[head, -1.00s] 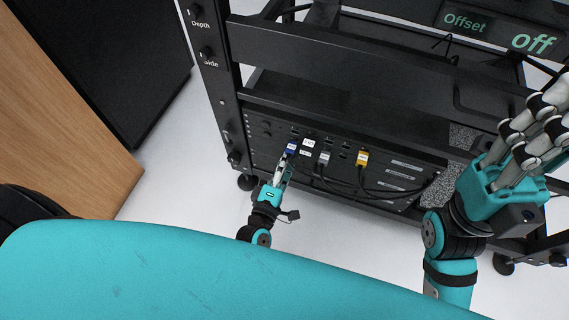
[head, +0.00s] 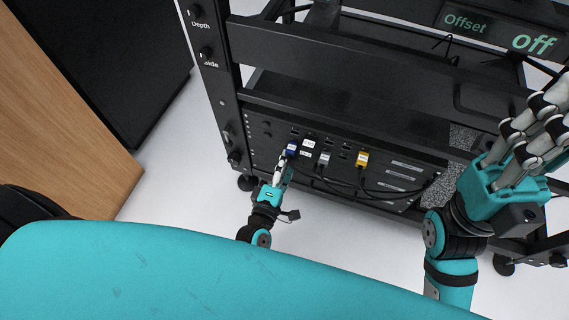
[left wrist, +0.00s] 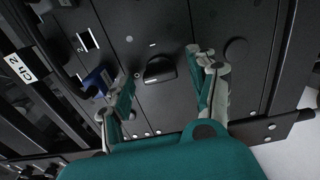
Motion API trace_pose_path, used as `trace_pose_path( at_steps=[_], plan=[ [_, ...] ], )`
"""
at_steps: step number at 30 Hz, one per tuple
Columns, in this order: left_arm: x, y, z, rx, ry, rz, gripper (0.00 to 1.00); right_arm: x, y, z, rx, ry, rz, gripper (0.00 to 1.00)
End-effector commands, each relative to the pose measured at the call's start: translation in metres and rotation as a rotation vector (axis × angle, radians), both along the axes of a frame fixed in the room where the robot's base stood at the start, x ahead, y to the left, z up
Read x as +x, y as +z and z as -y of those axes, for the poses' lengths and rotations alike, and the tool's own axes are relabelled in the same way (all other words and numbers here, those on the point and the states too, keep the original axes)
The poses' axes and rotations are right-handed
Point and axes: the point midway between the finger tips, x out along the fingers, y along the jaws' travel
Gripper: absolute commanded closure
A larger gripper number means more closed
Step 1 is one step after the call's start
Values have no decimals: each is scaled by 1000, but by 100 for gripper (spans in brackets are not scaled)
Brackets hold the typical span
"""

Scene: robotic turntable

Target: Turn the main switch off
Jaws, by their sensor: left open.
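The panel (head: 408,163) is the dark lower front of the rack. In the left wrist view, a black knob-like switch (left wrist: 160,69) stands out from the panel (left wrist: 165,110); I take it to be the main switch. My left gripper (left wrist: 165,77) is open, with one finger on each side of the knob. I cannot tell whether either finger touches it. In the head view my left gripper (head: 284,165) is at the panel's lower left and the knob cannot be made out. My right gripper (head: 535,120) is at the right, away from the panel.
A blue plug (head: 291,149), a grey plug (head: 324,158) and a yellow plug (head: 362,159) with dark cables sit right of my left gripper. The blue plug (left wrist: 98,80) is close to a finger. A wooden surface (head: 70,110) stands left; pale floor lies between.

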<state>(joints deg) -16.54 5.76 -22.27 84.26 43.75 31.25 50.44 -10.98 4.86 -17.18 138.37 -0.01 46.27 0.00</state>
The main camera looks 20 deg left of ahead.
Motion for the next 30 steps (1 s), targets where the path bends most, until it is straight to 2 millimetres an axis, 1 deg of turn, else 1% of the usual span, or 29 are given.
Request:
trace_pose_path(
  at_steps=[4, 7, 11, 15, 18, 21, 25, 30],
  plan=[
    [-4, -1, 0, 1, -1, -2, 40, 0, 0, 0, 0, -1, 0, 100],
    [-14, -2, 0, 1, -1, -4, 40, 0, 0, 0, 0, -1, 1, 100],
    [-39, -2, -1, 0, -1, -5, 40, 0, 0, 0, 0, 0, 2, 100],
    [-71, -2, -2, 1, -2, -5, 40, 0, 1, 0, 1, 0, 3, 100],
    [-90, -1, -3, 1, -2, -4, 40, 0, 1, 0, 1, 0, 3, 100],
    [-105, -1, -4, 1, -1, -3, 40, 0, 1, 0, 1, 0, 3, 100],
    [-116, -1, -4, 0, 0, -1, 40, 0, 1, 0, 1, 0, 3, 100],
    [-120, 0, -4, 0, -1, 0, 40, 0, 1, 0, 0, 0, 3, 100]
  ],
)
